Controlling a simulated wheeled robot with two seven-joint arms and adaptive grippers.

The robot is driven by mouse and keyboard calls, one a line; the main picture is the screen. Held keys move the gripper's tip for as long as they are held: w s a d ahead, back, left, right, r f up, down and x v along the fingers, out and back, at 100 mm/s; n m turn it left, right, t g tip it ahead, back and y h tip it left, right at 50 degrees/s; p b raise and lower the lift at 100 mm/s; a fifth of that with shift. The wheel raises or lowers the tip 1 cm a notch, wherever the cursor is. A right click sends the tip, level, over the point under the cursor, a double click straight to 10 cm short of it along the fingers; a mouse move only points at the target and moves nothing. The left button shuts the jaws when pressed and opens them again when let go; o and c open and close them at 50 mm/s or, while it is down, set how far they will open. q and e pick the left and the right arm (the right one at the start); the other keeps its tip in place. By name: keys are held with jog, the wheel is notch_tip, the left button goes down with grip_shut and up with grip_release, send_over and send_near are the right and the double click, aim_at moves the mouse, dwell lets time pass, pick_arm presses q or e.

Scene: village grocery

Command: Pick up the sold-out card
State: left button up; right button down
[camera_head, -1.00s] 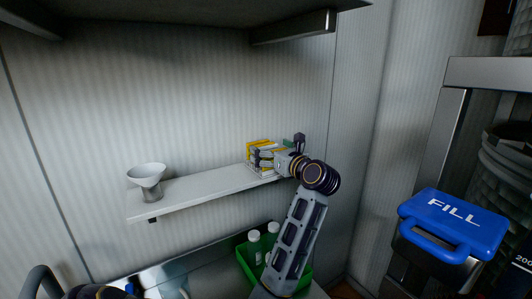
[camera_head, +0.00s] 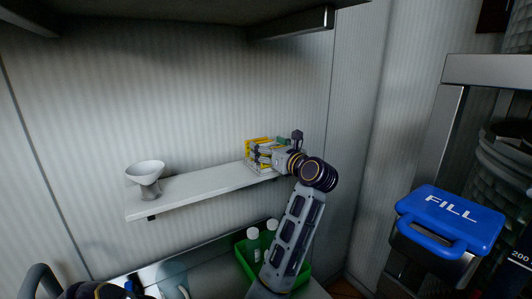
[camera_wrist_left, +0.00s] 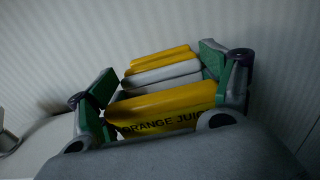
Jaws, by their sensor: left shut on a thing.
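Several upright cards, yellow and white, stand in a row (camera_head: 262,143) at the right end of the white wall shelf (camera_head: 205,182). In the left wrist view, the nearest yellow card (camera_wrist_left: 165,104) reads "ORANGE JUI…", its end covered. A white card (camera_wrist_left: 160,74) and another yellow card (camera_wrist_left: 160,58) are behind it. No sold-out wording is readable. My left gripper (camera_head: 268,158) is at the cards, and its green-padded fingers (camera_wrist_left: 160,76) are on both sides of the front yellow card, shut on it. The card's lower part is hidden by the gripper body. My right gripper is not in view.
A white scale-like dish on a foot (camera_head: 147,175) stands at the shelf's left end. Below is a green crate (camera_head: 246,266) with white-capped bottles. A blue FILL lid (camera_head: 452,221) is at the right. A dark overhang is above. The shelf's middle is bare.

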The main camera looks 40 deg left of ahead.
pick_arm(q)
jog(key=shift+r, duration=1.2)
notch_tip(320, 180, up, 8)
jog(key=b, duration=0.1)
jog(key=shift+f, duration=0.2)
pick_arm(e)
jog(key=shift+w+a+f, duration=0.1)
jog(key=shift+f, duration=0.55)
pick_arm(q)
jog(key=shift+r, duration=0.15)
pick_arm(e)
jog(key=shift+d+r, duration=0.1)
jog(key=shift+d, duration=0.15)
